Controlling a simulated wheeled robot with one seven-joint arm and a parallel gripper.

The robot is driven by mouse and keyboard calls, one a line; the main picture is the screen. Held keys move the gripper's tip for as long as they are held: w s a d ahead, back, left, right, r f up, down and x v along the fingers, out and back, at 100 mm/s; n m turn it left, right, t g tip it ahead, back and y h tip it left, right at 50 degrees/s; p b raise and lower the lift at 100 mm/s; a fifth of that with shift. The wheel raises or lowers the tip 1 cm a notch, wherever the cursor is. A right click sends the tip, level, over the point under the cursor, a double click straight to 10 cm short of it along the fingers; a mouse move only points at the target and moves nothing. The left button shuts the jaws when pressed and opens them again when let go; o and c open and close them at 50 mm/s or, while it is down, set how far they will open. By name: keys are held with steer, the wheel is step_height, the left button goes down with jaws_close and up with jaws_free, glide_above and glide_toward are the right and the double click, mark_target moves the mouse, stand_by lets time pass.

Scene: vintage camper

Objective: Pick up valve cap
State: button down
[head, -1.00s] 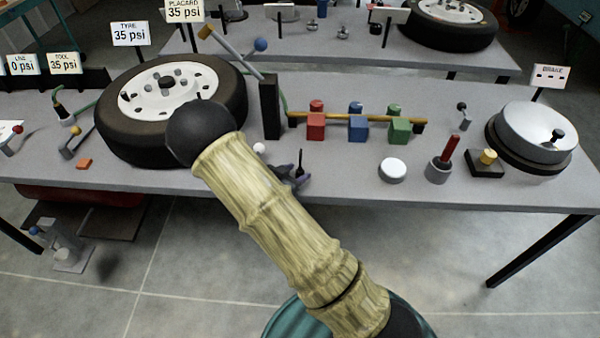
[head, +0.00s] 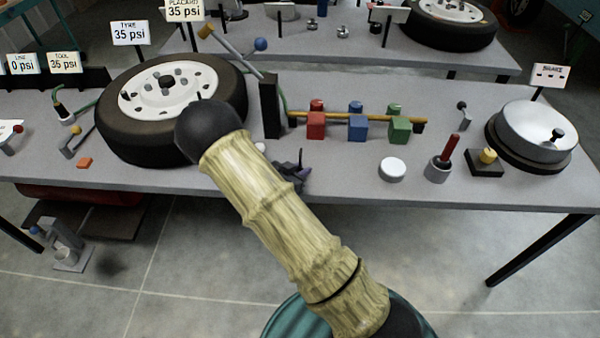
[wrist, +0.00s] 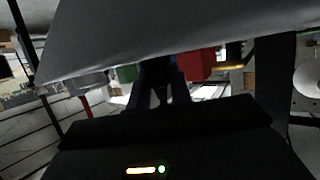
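I cannot pick out the valve cap with certainty. A small white ball (head: 260,147) lies on the workbench, partly covered by my arm in the head view.
Red (head: 315,126), blue (head: 357,128) and green (head: 399,129) blocks sit along a yellow bar. A white disc (head: 392,169), a grey cup with a red stick (head: 440,165) and a brake drum (head: 535,130) stand right. A black post (head: 270,106) rises behind my gripper.

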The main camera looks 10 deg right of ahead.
mark_target(300, 168)
step_height(300, 168, up, 10)
steer(key=shift+r, duration=0.1)
stand_by(0.6)
steer(key=shift+w, duration=0.1)
stand_by(0.5)
